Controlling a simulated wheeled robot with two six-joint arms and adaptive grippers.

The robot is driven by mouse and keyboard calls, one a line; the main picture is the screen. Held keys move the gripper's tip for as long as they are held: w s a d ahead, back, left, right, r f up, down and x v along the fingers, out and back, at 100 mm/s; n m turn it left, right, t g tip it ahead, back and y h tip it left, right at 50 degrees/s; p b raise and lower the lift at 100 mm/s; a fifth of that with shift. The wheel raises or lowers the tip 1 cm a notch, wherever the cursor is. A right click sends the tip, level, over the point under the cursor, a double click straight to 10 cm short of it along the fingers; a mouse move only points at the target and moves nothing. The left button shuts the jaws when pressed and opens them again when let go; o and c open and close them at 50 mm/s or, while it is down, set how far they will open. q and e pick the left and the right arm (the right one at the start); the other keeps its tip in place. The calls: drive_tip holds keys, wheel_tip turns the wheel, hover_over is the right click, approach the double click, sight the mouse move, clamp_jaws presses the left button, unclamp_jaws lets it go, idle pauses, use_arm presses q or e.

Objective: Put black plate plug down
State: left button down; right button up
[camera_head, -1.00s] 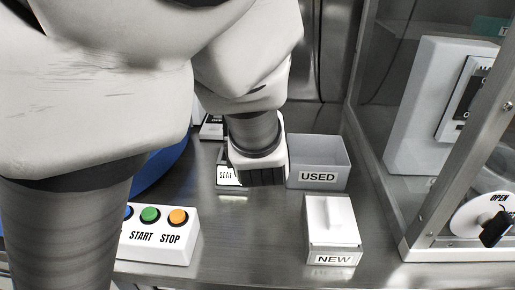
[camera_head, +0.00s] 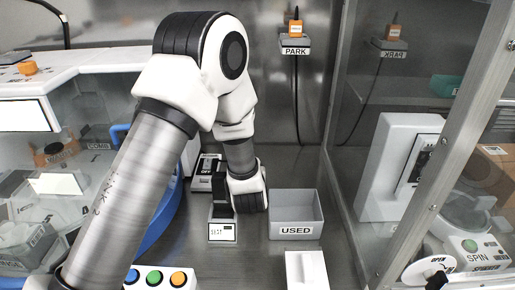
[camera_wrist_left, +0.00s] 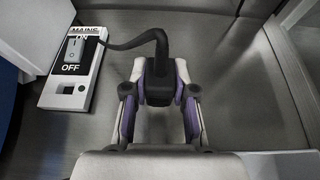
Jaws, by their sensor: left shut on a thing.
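My left gripper (camera_wrist_left: 160,110) is shut on the black plug (camera_wrist_left: 158,88) in the left wrist view, its purple-lined fingers on either side. A thick black cable (camera_wrist_left: 128,43) bends from the plug's top toward the mains switch box (camera_wrist_left: 72,75). In the head view my left gripper (camera_head: 236,197) is low over the bench, beside the small box labelled SEAT (camera_head: 222,232). Dark parts stand just above that box; I cannot tell there whether the plug touches it. The right gripper is not in view.
A grey bin labelled USED (camera_head: 296,231) stands just right of the gripper. A white lidded box (camera_head: 306,270) is in front of it. The button box (camera_head: 160,279) is at front left. A PARK holder (camera_head: 295,45) is on the back wall. A glass-walled enclosure (camera_head: 440,130) bounds the right.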

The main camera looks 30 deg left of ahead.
use_arm(q)
drive_tip(key=w+a, duration=0.1)
drive_tip(key=w, duration=0.1)
drive_tip(key=w+a, duration=0.1)
drive_tip(key=shift+w+a+f, duration=0.25)
drive_tip(key=shift+w+a, duration=0.05)
drive_tip(key=f, duration=0.2)
drive_tip(key=f+p, duration=0.1)
drive_tip(key=shift+w+a+f, duration=0.1)
drive_tip(key=shift+w+f, duration=0.15)
drive_tip(key=shift+f, duration=0.1)
drive_tip(key=shift+s, duration=0.1)
drive_tip(key=shift+f+b, duration=0.55)
drive_tip(key=shift+b, duration=0.3)
drive_tip(key=c, duration=0.9)
unclamp_jaws()
drive_tip(key=shift+c, duration=0.2)
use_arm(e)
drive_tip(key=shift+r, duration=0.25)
use_arm(q)
drive_tip(key=shift+r, duration=0.1)
